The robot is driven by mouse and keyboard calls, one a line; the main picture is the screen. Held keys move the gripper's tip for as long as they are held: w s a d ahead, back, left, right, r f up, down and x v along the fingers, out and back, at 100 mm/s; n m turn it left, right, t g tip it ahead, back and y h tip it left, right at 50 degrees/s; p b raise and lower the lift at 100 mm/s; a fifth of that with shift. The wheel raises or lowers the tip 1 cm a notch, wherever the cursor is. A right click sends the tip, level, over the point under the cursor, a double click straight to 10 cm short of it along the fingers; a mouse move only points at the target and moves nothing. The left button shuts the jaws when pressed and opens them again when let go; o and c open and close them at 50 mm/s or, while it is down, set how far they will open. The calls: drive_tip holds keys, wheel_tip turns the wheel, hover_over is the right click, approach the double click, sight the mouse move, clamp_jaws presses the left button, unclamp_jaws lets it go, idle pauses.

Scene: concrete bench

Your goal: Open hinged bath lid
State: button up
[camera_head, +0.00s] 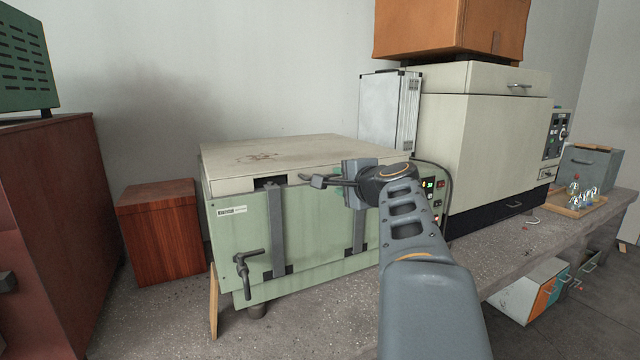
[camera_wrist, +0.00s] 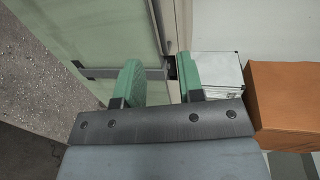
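The bath is a pale green box (camera_head: 310,235) on the bench, with a flat cream lid (camera_head: 290,150) on top. The lid lies closed, with a brown stain on it. Two dark grey vertical straps (camera_head: 277,230) run down the front, and a dark gap shows under the lid edge above the left one. My gripper (camera_head: 318,181) is in front of the lid's front edge, right of the left strap. In the wrist view, my gripper (camera_wrist: 158,65) has its green fingers apart. A strap and a small dark part at the lid edge show beyond them. I cannot tell whether they touch.
A black crank handle (camera_head: 243,270) sticks out at the bath's lower left. A wooden box (camera_head: 162,232) stands left. A white case (camera_head: 380,110) and cream oven (camera_head: 490,140) stand right, with an orange box (camera_head: 450,28) above. Space above the lid looks clear.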

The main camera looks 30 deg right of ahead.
drive_tip(key=p+x, duration=0.1)
drive_tip(key=x, duration=1.1)
drive_tip(key=shift+a, duration=0.1)
drive_tip(key=shift+c, duration=0.2)
clamp_jaws()
